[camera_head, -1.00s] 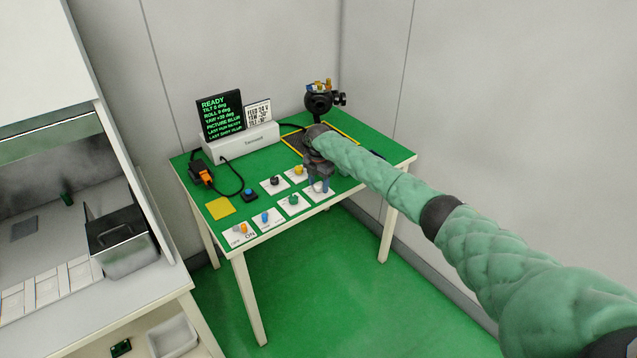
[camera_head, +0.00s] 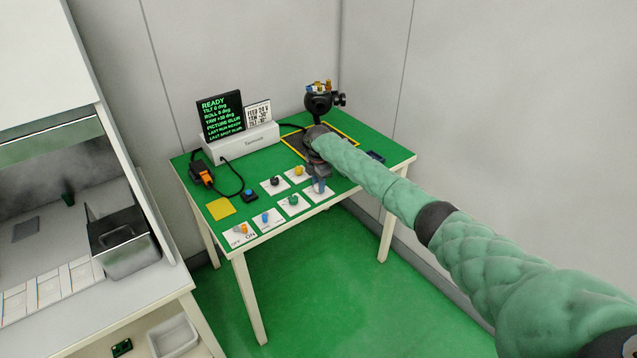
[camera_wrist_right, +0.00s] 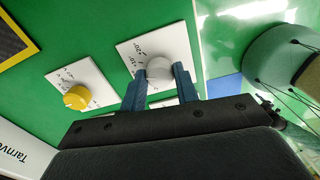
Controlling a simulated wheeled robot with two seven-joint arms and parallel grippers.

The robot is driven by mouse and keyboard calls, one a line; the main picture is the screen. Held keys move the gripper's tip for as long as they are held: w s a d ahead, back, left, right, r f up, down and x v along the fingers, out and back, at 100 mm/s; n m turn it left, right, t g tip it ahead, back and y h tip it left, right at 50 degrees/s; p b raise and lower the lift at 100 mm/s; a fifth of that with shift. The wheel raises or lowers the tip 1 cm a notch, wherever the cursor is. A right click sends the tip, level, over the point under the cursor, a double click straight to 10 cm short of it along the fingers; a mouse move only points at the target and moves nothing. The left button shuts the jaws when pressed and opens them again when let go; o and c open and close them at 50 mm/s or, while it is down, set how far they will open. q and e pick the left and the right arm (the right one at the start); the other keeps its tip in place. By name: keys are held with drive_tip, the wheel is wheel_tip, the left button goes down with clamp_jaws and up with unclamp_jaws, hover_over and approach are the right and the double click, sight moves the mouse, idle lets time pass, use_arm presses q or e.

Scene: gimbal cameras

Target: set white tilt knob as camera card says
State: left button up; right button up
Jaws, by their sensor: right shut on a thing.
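The white tilt knob (camera_wrist_right: 159,74) sits on a white square plate (camera_wrist_right: 140,50) with printed angle marks, of which +10 and +20 seem legible. My right gripper (camera_wrist_right: 160,70) has its two blue fingers on either side of the knob, shut on it. In the head view the right gripper (camera_head: 319,186) hides most of the knob. The camera card (camera_head: 258,115) stands by the screen; it has feed, yaw and tilt lines, too small to read surely. The screen (camera_head: 220,115) reads READY, tilt 0 deg, roll 0 deg. My left gripper is out of view.
The gimbal camera (camera_head: 320,101) stands at the back right of the green table. A yellow knob (camera_wrist_right: 77,97) is beside the white one. Black (camera_head: 275,181), green (camera_head: 293,199) and blue (camera_head: 265,217) controls are on nearby plates. A blue push button (camera_head: 249,196) sits further left.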

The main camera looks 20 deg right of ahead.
drive_tip(key=shift+m, duration=0.6)
drive_tip(key=shift+m+p, duration=0.35)
drive_tip(key=shift+m, duration=0.15)
drive_tip(key=o, duration=1)
drive_tip(key=shift+c, duration=0.2)
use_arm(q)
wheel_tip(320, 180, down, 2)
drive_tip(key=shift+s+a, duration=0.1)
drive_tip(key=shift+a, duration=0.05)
use_arm(e)
drive_tip(key=shift+r, duration=0.15)
